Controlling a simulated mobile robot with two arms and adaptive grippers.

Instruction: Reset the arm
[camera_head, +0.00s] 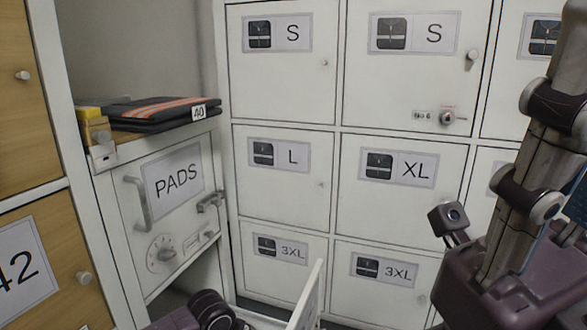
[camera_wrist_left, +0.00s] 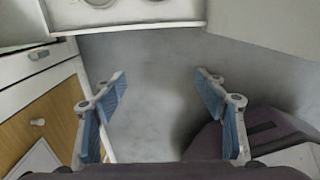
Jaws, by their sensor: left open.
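My left gripper (camera_wrist_left: 158,86) shows in the left wrist view with its two blue-padded fingers spread wide. Nothing is between them; bare grey floor (camera_wrist_left: 150,115) lies behind. In the head view only a dark purple part of my left arm shows at the bottom edge, and its fingers are out of sight. My right arm stands at the right of the head view, in front of the lockers, with its purple wrist low at the edge. Its fingers cannot be seen.
White size lockers (camera_head: 284,185) fill the back. A white door panel (camera_head: 306,300) stands open at the bottom. Wooden lockers (camera_head: 45,262) are far left.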

